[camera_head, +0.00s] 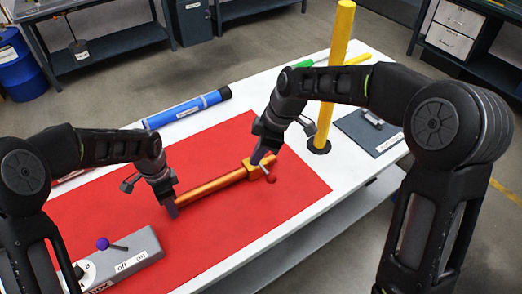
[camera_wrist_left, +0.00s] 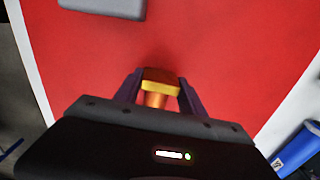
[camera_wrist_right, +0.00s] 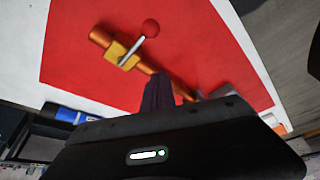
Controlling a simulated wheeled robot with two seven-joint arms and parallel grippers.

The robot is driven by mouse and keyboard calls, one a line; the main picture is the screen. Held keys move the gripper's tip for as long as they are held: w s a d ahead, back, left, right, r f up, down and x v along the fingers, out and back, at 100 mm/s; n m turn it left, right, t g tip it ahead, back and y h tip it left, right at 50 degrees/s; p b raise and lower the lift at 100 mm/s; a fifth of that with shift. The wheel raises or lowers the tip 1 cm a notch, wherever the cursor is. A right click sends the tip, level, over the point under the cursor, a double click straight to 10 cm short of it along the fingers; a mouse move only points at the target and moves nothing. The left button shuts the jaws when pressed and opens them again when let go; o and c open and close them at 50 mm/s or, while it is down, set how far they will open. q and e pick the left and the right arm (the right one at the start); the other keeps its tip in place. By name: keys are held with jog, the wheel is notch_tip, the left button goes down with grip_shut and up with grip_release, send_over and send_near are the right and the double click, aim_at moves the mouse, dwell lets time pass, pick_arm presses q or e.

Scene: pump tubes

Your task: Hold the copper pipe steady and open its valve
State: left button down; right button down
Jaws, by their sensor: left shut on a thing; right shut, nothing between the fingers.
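The copper pipe (camera_head: 212,187) lies slantwise over the red mat. A brass-coloured valve body (camera_head: 253,169) sits near its right end, with a short metal lever ending in a red ball (camera_head: 271,178). My left gripper (camera_head: 172,209) is shut on the pipe's left end; in the left wrist view the pipe end (camera_wrist_left: 158,87) shows between both fingers. My right gripper (camera_head: 258,157) is shut and empty beside the valve. In the right wrist view the valve (camera_wrist_right: 121,54), lever and red ball (camera_wrist_right: 150,27) lie beyond its closed fingertips (camera_wrist_right: 158,82); contact cannot be told.
The red mat (camera_head: 100,208) covers much of the white table (camera_head: 260,92). A grey box with a purple-ball lever (camera_head: 135,258) lies at front left. A blue tube (camera_head: 187,108) lies behind the mat. A yellow post (camera_head: 335,70) stands at back right, near a dark pad (camera_head: 380,140).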

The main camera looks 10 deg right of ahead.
aim_at(268, 174)
notch_tip(268, 174, down, 7)
jog(key=d, duration=0.1)
jog(key=shift+s+d+r, duration=0.15)
jog(key=shift+s+d, duration=0.1)
jog(key=shift+d, duration=0.1)
jog(key=shift+w+d+n, duration=0.1)
jog(key=shift+d+n, duration=0.45)
jog(key=shift+n, duration=0.05)
dwell(0.5)
jog(key=shift+w+d+n+g, duration=0.15)
jog(key=shift+d+n+g, duration=0.3)
jog(key=shift+n, duration=0.25)
jog(key=w+d+n+g, duration=0.1)
jog(key=w+d+n, duration=0.2)
jog(key=w+d, duration=0.2)
jog(key=shift+w+d+n, duration=0.3)
jog(key=shift+w+d, duration=0.1)
jog(key=shift+w, duration=0.55)
